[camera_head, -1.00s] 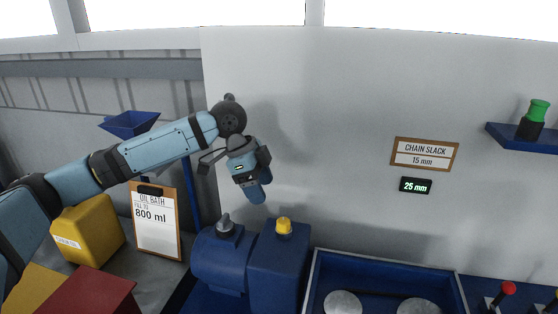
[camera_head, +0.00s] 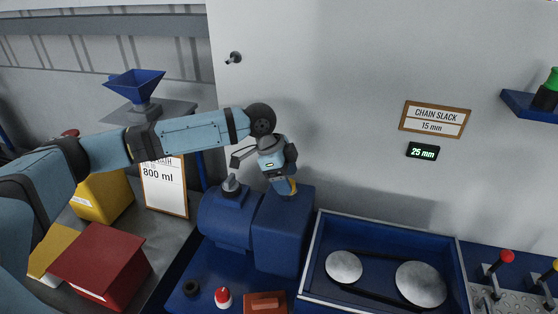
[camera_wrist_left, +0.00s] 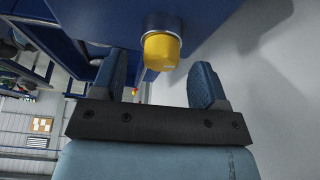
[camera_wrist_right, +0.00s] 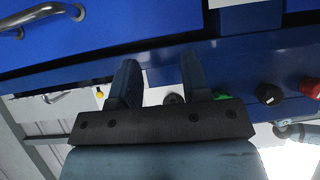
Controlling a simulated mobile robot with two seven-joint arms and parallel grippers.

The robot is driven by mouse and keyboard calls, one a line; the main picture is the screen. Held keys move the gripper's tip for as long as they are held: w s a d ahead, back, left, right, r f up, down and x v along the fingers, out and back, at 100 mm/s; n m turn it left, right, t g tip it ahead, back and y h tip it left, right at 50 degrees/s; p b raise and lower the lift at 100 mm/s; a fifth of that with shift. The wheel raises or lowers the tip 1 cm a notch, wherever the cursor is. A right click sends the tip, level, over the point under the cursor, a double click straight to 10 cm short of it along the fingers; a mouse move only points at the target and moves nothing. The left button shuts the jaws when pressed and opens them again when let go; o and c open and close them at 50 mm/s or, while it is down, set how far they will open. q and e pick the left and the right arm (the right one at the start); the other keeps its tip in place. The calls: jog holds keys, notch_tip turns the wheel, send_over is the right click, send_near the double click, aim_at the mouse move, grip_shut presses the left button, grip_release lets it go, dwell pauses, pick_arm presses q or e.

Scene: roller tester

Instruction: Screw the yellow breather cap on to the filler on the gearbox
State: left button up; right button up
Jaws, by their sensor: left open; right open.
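The yellow breather cap (camera_head: 292,187) sits on top of the blue gearbox (camera_head: 278,235). In the left wrist view the cap (camera_wrist_left: 161,50) rests on a short dark filler neck (camera_wrist_left: 162,22); how far it is threaded cannot be told. My left gripper (camera_head: 281,181) is over the gearbox, pointing down at the cap and partly covering it. In the left wrist view its fingers (camera_wrist_left: 161,68) are open, one to each side of the cap's end, with gaps visible. My right gripper (camera_wrist_right: 160,70) is open and empty, seen only in its own wrist view, before a blue panel.
A grey fitting (camera_head: 231,186) stands left of the cap, close to my left gripper. A blue tray (camera_head: 388,226) with two discs lies to the right. A blue funnel (camera_head: 136,86) is behind left.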

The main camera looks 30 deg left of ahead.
pick_arm(q)
jog(key=shift+w+d+f, duration=0.1)
jog(key=shift+d+f, duration=0.15)
jog(key=shift+f, duration=0.35)
grip_shut()
grip_release()
jog(key=v, duration=1.3)
jog(key=shift+a+r+b, duration=0.2)
jog(key=shift+r+b, duration=0.15)
jog(key=shift+b, duration=0.05)
